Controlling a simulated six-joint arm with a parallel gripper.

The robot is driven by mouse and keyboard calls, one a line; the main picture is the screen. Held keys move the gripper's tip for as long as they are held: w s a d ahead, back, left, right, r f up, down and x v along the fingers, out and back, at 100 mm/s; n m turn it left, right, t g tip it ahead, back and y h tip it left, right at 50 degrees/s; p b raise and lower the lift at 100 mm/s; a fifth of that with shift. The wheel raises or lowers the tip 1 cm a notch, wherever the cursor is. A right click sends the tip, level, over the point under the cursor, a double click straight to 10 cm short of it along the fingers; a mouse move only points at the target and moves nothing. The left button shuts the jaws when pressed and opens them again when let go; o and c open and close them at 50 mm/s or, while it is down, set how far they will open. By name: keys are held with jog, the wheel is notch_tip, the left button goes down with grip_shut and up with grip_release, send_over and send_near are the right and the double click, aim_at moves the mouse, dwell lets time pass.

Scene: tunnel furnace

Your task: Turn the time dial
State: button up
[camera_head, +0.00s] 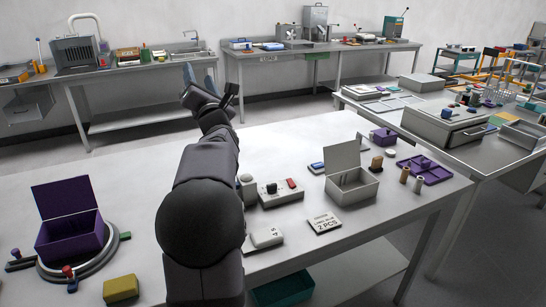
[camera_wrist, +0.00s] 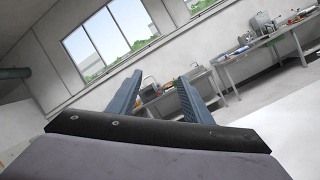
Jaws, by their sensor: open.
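No dial is clearly labelled as the time dial, and I cannot tell which part it is. A grey control box (camera_head: 280,192) with a dark knob and a red part sits on the near table, just right of my arm. A small pale device (camera_head: 264,238) lies in front of it. My gripper (camera_head: 199,74) is raised beyond the far edge of the near table, away from both. In the wrist view my gripper (camera_wrist: 160,76) has its two blue-grey fingers apart, with nothing between them. My arm hides part of the table's middle.
An open purple box (camera_head: 70,238) stands on a round base at left, near a yellow block (camera_head: 121,289). An open grey box (camera_head: 352,188), a label card (camera_head: 324,222) and a purple tray (camera_head: 425,170) stand at right. Clear tabletop lies left of my arm.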

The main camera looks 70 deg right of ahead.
jog(key=s+d+f+n+g+y+b, duration=0.1)
jog(key=s+f+n+g, duration=0.1)
jog(key=s+f, duration=0.65)
jog(key=s+d+f+n+g+y+b, duration=0.1)
jog(key=s+d+f+n+g+y, duration=0.15)
jog(key=s+f, duration=0.6)
jog(key=n+g+y, duration=0.1)
jog(key=n+g, duration=0.1)
send_near(273, 185)
jog(key=shift+w+d+f+b, duration=0.15)
jog(key=shift+w+d+b, duration=0.15)
jog(key=shift+d+b, duration=0.15)
jog(key=shift+p+x, duration=0.5)
jog(key=shift+x, duration=3.2)
jog(key=shift+c, duration=0.6)
jog(key=c, duration=0.9)
